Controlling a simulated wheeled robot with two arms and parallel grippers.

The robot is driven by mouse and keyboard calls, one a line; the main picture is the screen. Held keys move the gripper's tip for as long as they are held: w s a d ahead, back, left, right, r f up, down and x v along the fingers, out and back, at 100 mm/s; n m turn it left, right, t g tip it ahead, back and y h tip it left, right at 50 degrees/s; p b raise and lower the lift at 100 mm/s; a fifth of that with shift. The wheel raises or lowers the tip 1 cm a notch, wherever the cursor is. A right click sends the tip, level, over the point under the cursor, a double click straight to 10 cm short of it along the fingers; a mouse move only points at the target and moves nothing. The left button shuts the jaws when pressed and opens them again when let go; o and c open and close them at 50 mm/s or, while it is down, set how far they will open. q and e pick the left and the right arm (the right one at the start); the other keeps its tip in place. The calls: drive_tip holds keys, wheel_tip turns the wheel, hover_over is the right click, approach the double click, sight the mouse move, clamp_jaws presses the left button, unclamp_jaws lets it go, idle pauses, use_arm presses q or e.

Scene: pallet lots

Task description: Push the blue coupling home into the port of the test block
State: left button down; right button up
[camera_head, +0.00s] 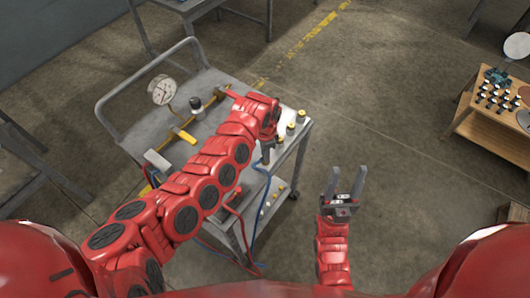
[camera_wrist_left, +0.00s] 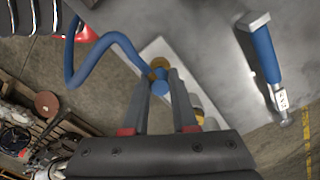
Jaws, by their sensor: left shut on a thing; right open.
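My left gripper (camera_head: 267,150) is over the right edge of the grey cart, partly hidden by its own arm. In the left wrist view its two fingers (camera_wrist_left: 160,92) are closed around the blue coupling (camera_wrist_left: 160,86). A blue hose (camera_wrist_left: 103,42) curves away from the coupling to the left. Brass parts (camera_wrist_left: 158,63) show right at the coupling, over a pale block (camera_wrist_left: 150,50) that looks like the test block. I cannot tell how deep the coupling sits in a port. My right gripper (camera_head: 346,178) is open and empty, in the air right of the cart.
The grey cart (camera_head: 215,82) carries a round gauge (camera_head: 162,90), a yellow-handled valve (camera_head: 184,135) and brass fittings (camera_head: 301,117) near its right edge. A blue-handled tool (camera_wrist_left: 262,55) lies on grey metal. A wooden table (camera_head: 490,125) stands far right. Floor between is clear.

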use_arm(q)
drive_tip(key=shift+r, duration=0.1)
idle(0.8)
drive_tip(key=shift+f, duration=0.65)
drive_tip(key=c, duration=0.6)
unclamp_jaws()
drive_tip(key=shift+r, duration=0.1)
wheel_tip(320, 180, up, 17)
drive_tip(key=shift+r, duration=0.15)
drive_tip(key=shift+b, duration=0.3)
